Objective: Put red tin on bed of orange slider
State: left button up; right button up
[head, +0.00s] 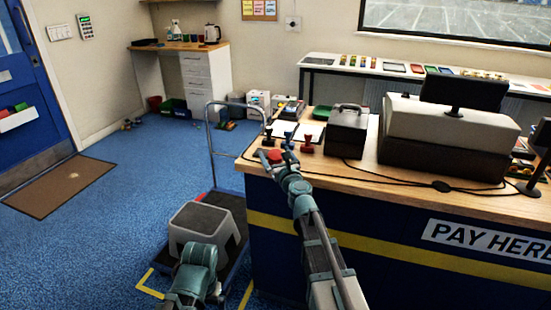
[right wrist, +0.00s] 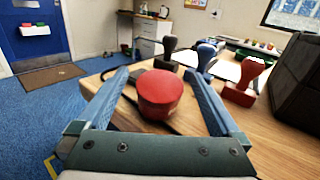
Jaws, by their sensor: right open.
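The red tin (right wrist: 160,95) is a short round tin standing on the wooden counter near its left end. In the head view the red tin (head: 275,155) is partly covered by my right gripper (head: 273,158). In the right wrist view my right gripper (right wrist: 158,76) is open, with one finger on each side of the tin and visible gaps between. Only part of my left arm shows at the bottom of the head view; its fingers are out of sight. I cannot make out the orange slider in either view.
A red stamp (right wrist: 240,92), a blue stamp (right wrist: 207,57) and a dark stamp (right wrist: 167,48) stand just behind the tin. A dark box (head: 347,132) and a till (head: 445,145) are to the right. A trolley (head: 212,150) with a grey step (head: 203,228) stands left of the counter.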

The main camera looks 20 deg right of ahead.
jog(key=c, duration=1.5)
jog(key=shift+r, duration=0.15)
